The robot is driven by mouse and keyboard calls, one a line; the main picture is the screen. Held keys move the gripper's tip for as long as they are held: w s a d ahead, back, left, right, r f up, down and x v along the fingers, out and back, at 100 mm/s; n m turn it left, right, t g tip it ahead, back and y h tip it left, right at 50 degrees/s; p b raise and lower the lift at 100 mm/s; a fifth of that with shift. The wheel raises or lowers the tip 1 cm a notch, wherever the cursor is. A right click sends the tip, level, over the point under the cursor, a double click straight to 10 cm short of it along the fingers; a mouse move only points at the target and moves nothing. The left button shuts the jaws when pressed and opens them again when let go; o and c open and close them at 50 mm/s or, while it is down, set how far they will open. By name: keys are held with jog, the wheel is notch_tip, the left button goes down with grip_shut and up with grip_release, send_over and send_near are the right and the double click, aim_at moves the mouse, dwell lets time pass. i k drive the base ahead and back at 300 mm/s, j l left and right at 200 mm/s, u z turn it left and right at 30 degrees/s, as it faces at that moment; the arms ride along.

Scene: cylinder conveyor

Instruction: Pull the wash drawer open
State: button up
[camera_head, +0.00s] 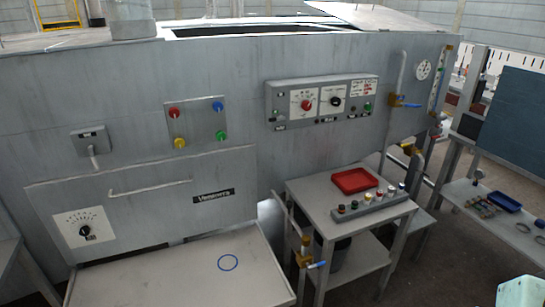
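A grey front panel (150,215) with a long horizontal bar handle (150,188) is on the lower left of the large grey machine (230,85). It carries a dial (84,230) and a dark name plate (213,195). No label marks it as the wash drawer. It looks flush with the machine, but I cannot tell for sure whether it is closed. My gripper is not in view, and nothing touches the handle.
A small metal table (310,198) with a red tray (355,180) stands right of the panel. A blue-handled valve (308,262) is near its front. A control box (320,100) is above. A shelf (490,210) stands at the right. Open floor (435,270) shows at lower right.

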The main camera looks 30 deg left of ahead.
aim_at(127, 209)
jog(key=u, duration=2.15)
